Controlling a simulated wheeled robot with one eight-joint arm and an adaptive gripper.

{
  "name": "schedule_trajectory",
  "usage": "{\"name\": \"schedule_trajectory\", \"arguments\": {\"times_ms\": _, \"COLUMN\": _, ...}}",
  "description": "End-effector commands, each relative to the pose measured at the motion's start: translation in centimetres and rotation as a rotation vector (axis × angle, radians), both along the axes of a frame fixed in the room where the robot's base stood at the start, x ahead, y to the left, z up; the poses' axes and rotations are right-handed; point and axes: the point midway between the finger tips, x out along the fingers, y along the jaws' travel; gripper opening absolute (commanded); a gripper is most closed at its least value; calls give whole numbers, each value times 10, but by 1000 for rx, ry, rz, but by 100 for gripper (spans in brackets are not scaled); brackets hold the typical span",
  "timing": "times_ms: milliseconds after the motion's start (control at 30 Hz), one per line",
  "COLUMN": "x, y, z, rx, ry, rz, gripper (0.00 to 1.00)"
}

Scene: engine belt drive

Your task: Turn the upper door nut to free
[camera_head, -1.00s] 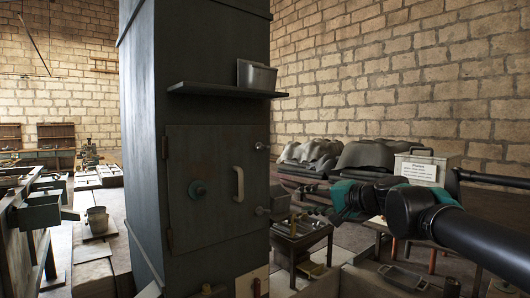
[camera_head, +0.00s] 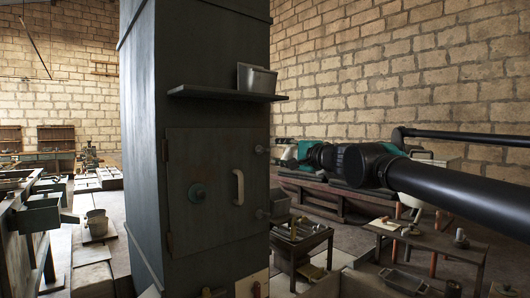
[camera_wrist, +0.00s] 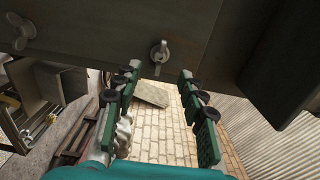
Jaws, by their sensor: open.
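The dark metal door (camera_head: 205,215) of the tall cabinet carries a pale handle and two wing nuts on its right edge. The upper door nut (camera_head: 260,149) is at the right of the door in the head view; it also shows in the wrist view (camera_wrist: 160,52) as a small winged nut. My gripper (camera_wrist: 163,85) is open, with its two padded fingers on either side of this nut's line and apart from it. In the head view my gripper (camera_head: 281,153) is just right of the upper nut, at about its height. The lower door nut (camera_head: 262,213) also shows in the wrist view (camera_wrist: 20,32).
A shelf (camera_head: 228,94) with a metal box (camera_head: 257,78) juts out above the door. A small table (camera_head: 302,242) with tools stands right of the cabinet. Another low table (camera_head: 428,240) is further right, under my arm. A brick wall closes the back.

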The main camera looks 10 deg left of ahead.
Motion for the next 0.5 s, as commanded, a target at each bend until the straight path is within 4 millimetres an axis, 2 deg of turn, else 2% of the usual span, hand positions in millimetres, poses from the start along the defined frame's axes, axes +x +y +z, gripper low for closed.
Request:
{"name": "schedule_trajectory", "arguments": {"times_ms": 33, "x": 6, "y": 10, "z": 0, "rx": 0, "ry": 0, "rz": 3, "gripper": 41}}
{"name": "schedule_trajectory", "arguments": {"times_ms": 200, "x": 24, "y": 33, "z": 0, "rx": 0, "ry": 0, "rz": 3, "gripper": 41}}
{"name": "schedule_trajectory", "arguments": {"times_ms": 500, "x": 42, "y": 55, "z": 0, "rx": 0, "ry": 0, "rz": 1, "gripper": 41}}
